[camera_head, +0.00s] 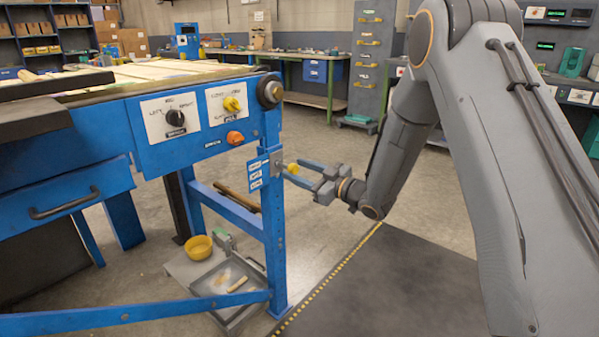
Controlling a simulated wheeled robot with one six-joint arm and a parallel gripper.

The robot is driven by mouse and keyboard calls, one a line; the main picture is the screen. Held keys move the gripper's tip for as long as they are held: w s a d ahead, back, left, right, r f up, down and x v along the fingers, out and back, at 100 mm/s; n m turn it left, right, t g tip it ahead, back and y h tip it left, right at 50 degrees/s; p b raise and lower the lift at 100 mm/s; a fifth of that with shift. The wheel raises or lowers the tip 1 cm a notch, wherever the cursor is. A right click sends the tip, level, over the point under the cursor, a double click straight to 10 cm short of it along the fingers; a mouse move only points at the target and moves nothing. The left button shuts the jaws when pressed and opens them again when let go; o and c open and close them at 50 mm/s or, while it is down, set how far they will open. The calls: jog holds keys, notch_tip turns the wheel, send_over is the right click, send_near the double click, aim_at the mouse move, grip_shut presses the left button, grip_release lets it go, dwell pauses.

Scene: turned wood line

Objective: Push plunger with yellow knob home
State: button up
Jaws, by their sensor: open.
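The plunger's yellow knob (293,168) stands out to the right of a small bracket on the blue bench leg. A label plate (257,172) with several white tags is on that leg beside it. My gripper (292,169) points left toward the leg, with its two blue-grey fingers apart. The yellow knob shows in the gap between the fingertips. I cannot tell whether a finger touches it. The plunger's shaft is mostly hidden, so how far it sticks out is unclear.
Above are a black rotary knob (175,118), a yellow rotary knob (232,104) and an orange button (235,137) on the blue bench front. A yellow bowl (198,248) and a grey tray (222,280) sit low behind the frame. The floor at right is clear.

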aim_at(296, 169)
grip_shut()
jog(key=x, duration=0.3)
jog(key=shift+w+a, duration=0.1)
jog(key=shift+a, duration=0.05)
jog(key=shift+r, duration=0.1)
grip_release()
jog(key=shift+a, duration=0.15)
